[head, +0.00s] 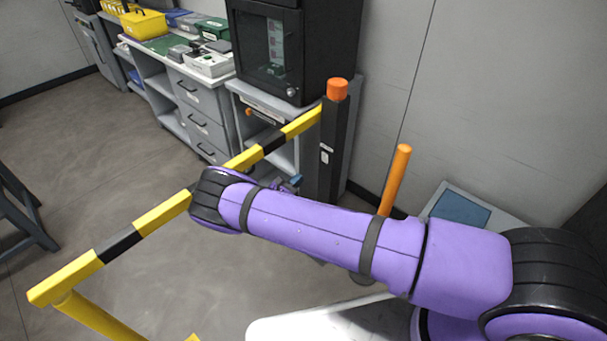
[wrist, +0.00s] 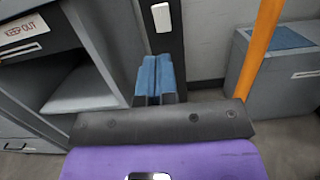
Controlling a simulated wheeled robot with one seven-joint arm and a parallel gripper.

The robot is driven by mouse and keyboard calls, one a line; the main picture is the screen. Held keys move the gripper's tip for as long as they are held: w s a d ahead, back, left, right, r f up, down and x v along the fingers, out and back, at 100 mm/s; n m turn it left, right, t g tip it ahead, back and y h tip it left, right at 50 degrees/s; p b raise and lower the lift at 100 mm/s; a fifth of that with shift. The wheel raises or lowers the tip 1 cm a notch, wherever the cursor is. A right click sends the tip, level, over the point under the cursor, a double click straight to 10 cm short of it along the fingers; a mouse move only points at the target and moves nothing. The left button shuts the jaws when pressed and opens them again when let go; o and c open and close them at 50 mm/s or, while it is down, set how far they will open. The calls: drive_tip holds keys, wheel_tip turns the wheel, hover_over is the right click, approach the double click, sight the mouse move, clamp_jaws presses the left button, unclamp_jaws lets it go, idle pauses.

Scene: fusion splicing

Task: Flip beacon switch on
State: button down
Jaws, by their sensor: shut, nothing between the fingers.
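The beacon (head: 337,89) is an orange cap on top of a dark upright post (head: 329,185). A small pale switch plate (head: 325,155) sits on the post's face; its position is too small to read. In the wrist view, a white plate (wrist: 161,17) shows on the dark post at the top, just beyond my fingertips. My gripper (wrist: 155,78) has blue fingers pressed together, empty, in front of the post and below the plate in the picture. In the head view, my arm mostly hides the gripper; only bits of blue (head: 290,184) show.
A yellow-and-black barrier bar (head: 160,215) runs from the post toward the lower left, passing behind my arm. An orange pole (head: 396,180) stands right of the post. A black cabinet (head: 295,50) and a grey bench (head: 205,105) stand behind. Open floor lies at left.

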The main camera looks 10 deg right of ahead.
sight(324, 156)
drive_tip(key=x, duration=1.2)
drive_tip(key=shift+w+d, duration=0.1)
drive_tip(key=shift+d, duration=0.05)
